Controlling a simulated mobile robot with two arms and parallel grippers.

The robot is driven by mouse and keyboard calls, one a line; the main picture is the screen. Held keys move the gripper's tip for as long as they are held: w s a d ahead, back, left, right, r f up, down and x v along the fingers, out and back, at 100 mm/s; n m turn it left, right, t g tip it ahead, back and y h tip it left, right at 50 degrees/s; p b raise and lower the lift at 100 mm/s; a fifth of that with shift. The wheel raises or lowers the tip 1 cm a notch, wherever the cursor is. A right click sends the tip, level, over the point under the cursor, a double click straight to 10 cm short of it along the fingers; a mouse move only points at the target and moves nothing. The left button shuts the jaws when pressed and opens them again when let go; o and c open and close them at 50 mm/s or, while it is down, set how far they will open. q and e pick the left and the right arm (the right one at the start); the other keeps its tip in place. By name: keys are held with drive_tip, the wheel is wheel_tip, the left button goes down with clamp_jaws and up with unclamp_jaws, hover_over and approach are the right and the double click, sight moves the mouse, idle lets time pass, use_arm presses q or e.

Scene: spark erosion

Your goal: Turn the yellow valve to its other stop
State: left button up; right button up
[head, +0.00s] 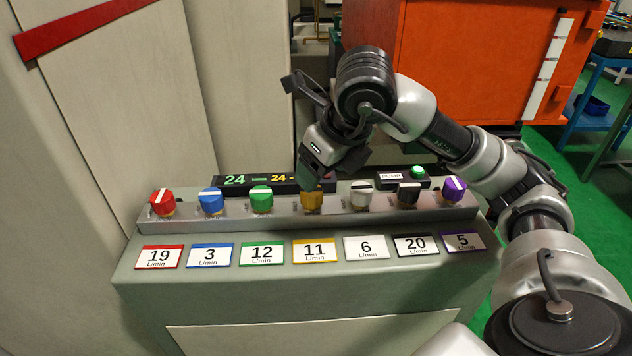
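The yellow valve (312,203) is a knob in the middle of a row of coloured knobs on a grey console. The sign (314,250) below it, framed in yellow, reads 11 L/min. My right gripper (309,182) points down at the yellow valve from above and behind. Its fingertips overlap the top of the knob in the picture and hide its pointer mark. I cannot tell whether they touch it or how far apart the fingers are. My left gripper is not in view.
The white knob (361,196) and green knob (261,199) stand close on either side. Blue (211,201), red (162,202), black (408,194) and purple (453,189) knobs flank them. Behind are a display (245,181) reading 24 and a lit green pump button (418,172).

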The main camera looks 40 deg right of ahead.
drive_tip(key=v, duration=0.4)
drive_tip(key=shift+r, duration=0.1)
idle(0.5)
